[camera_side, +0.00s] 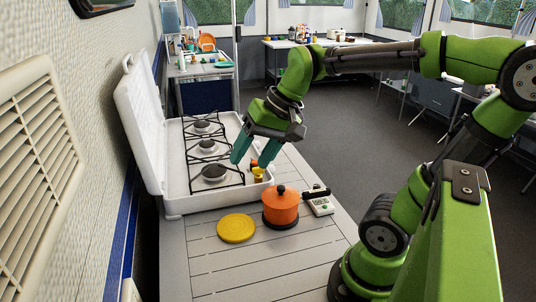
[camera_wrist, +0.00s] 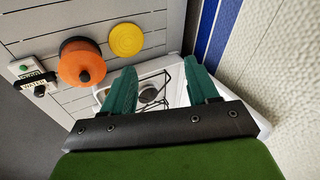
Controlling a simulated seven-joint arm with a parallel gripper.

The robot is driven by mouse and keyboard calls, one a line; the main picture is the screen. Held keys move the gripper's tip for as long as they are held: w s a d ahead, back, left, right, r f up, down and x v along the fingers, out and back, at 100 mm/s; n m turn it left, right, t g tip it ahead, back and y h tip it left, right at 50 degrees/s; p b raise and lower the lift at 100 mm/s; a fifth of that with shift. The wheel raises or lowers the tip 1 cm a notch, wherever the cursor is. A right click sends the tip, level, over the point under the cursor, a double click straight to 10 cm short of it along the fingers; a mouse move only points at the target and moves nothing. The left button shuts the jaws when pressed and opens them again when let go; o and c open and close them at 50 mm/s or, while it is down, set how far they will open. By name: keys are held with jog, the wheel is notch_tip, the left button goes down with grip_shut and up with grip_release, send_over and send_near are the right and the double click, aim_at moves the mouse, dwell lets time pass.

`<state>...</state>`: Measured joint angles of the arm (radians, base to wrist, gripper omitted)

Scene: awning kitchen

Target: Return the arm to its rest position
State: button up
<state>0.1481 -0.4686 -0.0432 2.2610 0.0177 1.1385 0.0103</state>
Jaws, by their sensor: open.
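My gripper (camera_side: 252,150) has two teal fingers and hangs over the right part of the white camping stove. The fingers are spread with nothing between them. In the wrist view my gripper (camera_wrist: 162,88) shows the same gap, with a burner and black grate visible between and beyond the fingers. My green arm reaches in from the right and is extended over the table, bent down at the wrist.
The stove (camera_side: 180,208) has its lid up at the left, near the wall. An orange pot (camera_side: 281,209), a yellow disc (camera_side: 236,229) and a small white device (camera_side: 319,203) stand on the slatted table (camera_side: 205,275). Small yellow and orange items (camera_side: 258,173) sit close to the fingers.

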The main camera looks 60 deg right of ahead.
jog(key=s+a+n+t, duration=0.1)
jog(key=s, duration=0.1)
jog(key=s+a+f+n+t, duration=0.1)
jog(key=s+a+n, duration=0.1)
jog(key=shift+a+f, duration=0.1)
jog(key=shift+f, duration=0.1)
jog(key=shift+w, duration=0.1)
